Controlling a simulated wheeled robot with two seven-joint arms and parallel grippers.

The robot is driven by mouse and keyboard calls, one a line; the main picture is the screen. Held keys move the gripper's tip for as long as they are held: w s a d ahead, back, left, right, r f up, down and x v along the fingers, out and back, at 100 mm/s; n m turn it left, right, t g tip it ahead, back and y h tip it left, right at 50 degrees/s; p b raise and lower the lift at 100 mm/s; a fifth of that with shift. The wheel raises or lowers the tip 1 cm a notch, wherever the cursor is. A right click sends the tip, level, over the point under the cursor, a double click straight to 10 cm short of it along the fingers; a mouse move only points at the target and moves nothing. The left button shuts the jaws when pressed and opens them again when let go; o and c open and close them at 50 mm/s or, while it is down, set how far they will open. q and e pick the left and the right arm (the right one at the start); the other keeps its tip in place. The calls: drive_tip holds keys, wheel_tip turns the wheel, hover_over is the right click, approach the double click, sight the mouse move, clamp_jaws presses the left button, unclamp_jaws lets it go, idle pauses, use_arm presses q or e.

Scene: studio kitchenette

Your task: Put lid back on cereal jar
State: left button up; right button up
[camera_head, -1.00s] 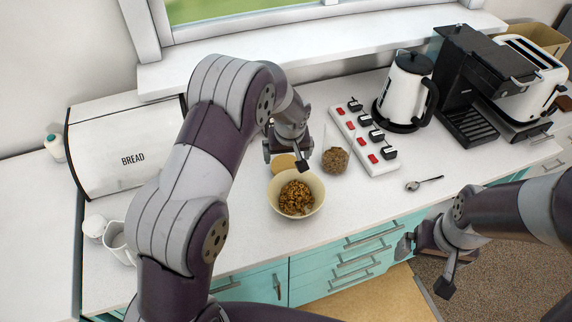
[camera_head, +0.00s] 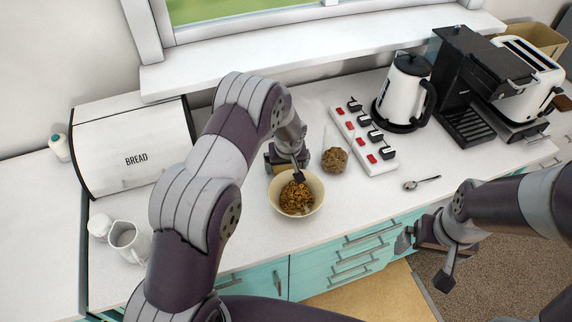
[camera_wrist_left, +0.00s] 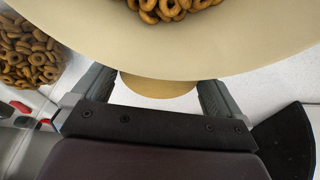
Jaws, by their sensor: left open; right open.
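The cereal jar (camera_head: 334,159), clear with brown rings inside, stands on the counter right of the bowl. It also shows at the left of the left wrist view (camera_wrist_left: 28,58). A tan round disc (camera_wrist_left: 158,87), seemingly the lid, lies between my left fingers in the left wrist view, its far part hidden by the bowl. My right gripper (camera_head: 425,262) is open and empty in front of the counter.
A cream bowl of cereal (camera_head: 318,199) stands close against the left gripper. A power strip (camera_head: 362,140) is right of the jar, with a kettle (camera_head: 401,92) behind it. A spoon (camera_head: 422,183) lies further right.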

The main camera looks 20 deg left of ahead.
sight(286, 166)
use_arm(q)
drive_tip(key=c, duration=0.9)
drive_tip(key=shift+o, duration=0.2)
wheel_tip(286, 166, up, 9)
drive_tip(key=shift+r+b, duration=0.1)
drive_tip(key=shift+b, duration=1)
drive_tip(key=shift+r, duration=0.5)
drive_tip(key=shift+s, duration=0.1)
